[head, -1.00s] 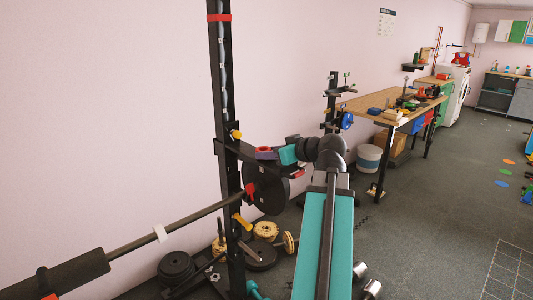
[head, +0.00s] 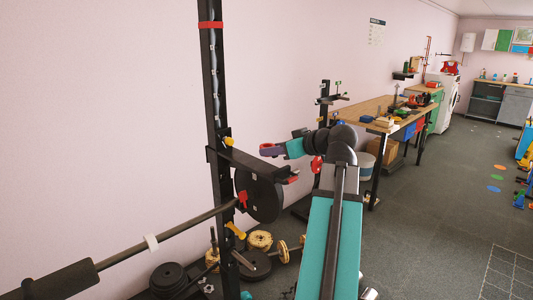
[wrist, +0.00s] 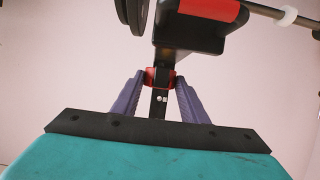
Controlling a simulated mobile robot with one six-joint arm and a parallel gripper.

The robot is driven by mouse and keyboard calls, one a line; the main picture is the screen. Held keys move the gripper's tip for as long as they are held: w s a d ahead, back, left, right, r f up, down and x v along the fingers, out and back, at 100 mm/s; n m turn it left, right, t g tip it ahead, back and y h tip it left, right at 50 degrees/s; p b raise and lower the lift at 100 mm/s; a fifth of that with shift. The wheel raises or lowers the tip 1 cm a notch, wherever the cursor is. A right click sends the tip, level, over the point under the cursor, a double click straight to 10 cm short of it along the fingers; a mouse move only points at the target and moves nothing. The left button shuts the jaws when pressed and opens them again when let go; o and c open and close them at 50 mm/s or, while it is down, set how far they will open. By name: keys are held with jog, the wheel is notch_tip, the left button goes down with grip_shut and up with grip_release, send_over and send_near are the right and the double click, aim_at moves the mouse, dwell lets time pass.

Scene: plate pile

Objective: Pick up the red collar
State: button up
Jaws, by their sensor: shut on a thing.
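My gripper (head: 267,150) has purple fingers and is shut on the red collar (wrist: 160,77), which sits between the fingertips in the wrist view. In the head view the red collar (head: 266,146) shows as a small red patch at the fingertips. The gripper is in the air, to the right of the rack's black upright (head: 215,100) and above the rack's black arm. In the wrist view a black strip lines up with the collar; I cannot tell whether it is part of it or behind it.
A barbell (head: 190,230) with a black plate (head: 262,197) and a red piece beside it rests at the rack. The rack's black arm (head: 245,163) juts out below the gripper. Weight plates (head: 170,277) lie on the floor.

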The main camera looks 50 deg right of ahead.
jog(key=s+d+r+b, duration=0.1)
jog(key=s+d, duration=0.4)
jog(key=s, duration=0.6)
jog(key=shift+b, duration=0.55)
jog(key=shift+d+r, duration=0.1)
